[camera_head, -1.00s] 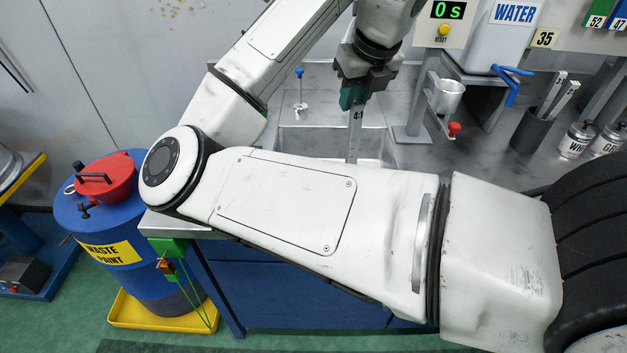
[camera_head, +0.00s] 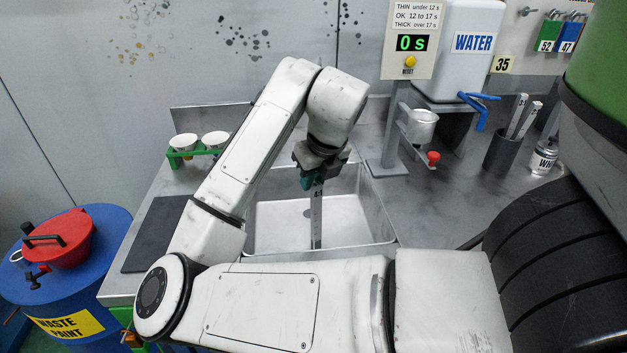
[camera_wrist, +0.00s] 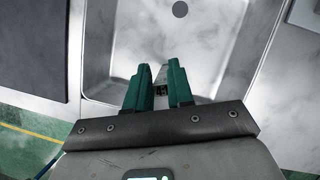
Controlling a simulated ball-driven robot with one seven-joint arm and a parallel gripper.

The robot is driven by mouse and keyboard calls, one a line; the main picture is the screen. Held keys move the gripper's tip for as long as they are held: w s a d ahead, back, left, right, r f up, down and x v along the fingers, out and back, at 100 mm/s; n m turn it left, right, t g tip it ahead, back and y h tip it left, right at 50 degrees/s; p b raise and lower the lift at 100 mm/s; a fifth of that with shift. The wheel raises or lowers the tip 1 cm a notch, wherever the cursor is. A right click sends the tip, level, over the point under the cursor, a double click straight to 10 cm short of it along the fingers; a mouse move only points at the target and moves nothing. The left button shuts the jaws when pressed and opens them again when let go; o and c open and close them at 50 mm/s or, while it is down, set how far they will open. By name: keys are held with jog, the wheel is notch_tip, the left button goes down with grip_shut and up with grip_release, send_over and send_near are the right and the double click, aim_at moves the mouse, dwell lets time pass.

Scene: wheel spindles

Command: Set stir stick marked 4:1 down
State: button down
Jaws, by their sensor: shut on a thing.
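My gripper (camera_head: 311,182) has green fingers and is shut on the stir stick (camera_head: 316,222), a flat grey strip marked 4:1 near its top. The stick hangs upright below my gripper, in front of or inside the sink basin (camera_head: 372,215); I cannot tell whether its lower end touches the basin floor. In the wrist view the stick's top (camera_wrist: 161,88) shows between the two green fingers (camera_wrist: 158,90), with the basin (camera_wrist: 215,50) and its round drain beyond. Most of the stick is hidden there.
A dark mat (camera_head: 155,235) lies left of the basin, and a green rack with white cups (camera_head: 200,143) stands behind it. A timer post (camera_head: 392,130), a metal cup (camera_head: 422,125) and a dark holder with other sticks (camera_head: 502,152) stand to the right.

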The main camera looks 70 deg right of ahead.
jog(key=shift+f, duration=0.35)
jog(key=c, duration=1)
grip_release()
jog(key=p+v, duration=0.2)
jog(key=v, duration=1)
